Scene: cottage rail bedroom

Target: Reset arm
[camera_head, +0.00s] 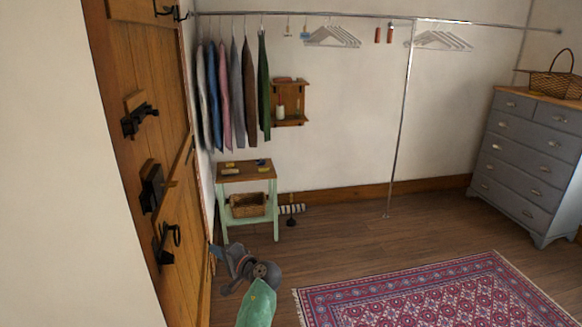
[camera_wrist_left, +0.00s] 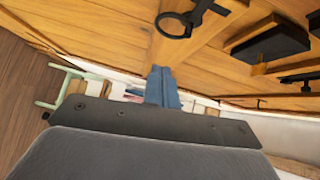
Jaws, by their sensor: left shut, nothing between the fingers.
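My left gripper (camera_head: 217,250) shows low in the head view, beside the lower edge of the wooden door (camera_head: 150,110). The left wrist view shows its two blue-grey fingers (camera_wrist_left: 162,84) together, with nothing between them. Behind them are the door planks and a black iron ring handle (camera_wrist_left: 188,18). The fingertips look close to the door, but I cannot tell whether they touch it. My right gripper is in neither view.
A green-legged side table (camera_head: 246,172) with a basket (camera_head: 247,205) stands beyond the gripper. Clothes hang from a metal rail (camera_head: 300,14). A grey dresser (camera_head: 520,160) stands at right. A red patterned rug (camera_head: 430,295) lies on the otherwise mostly open floor.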

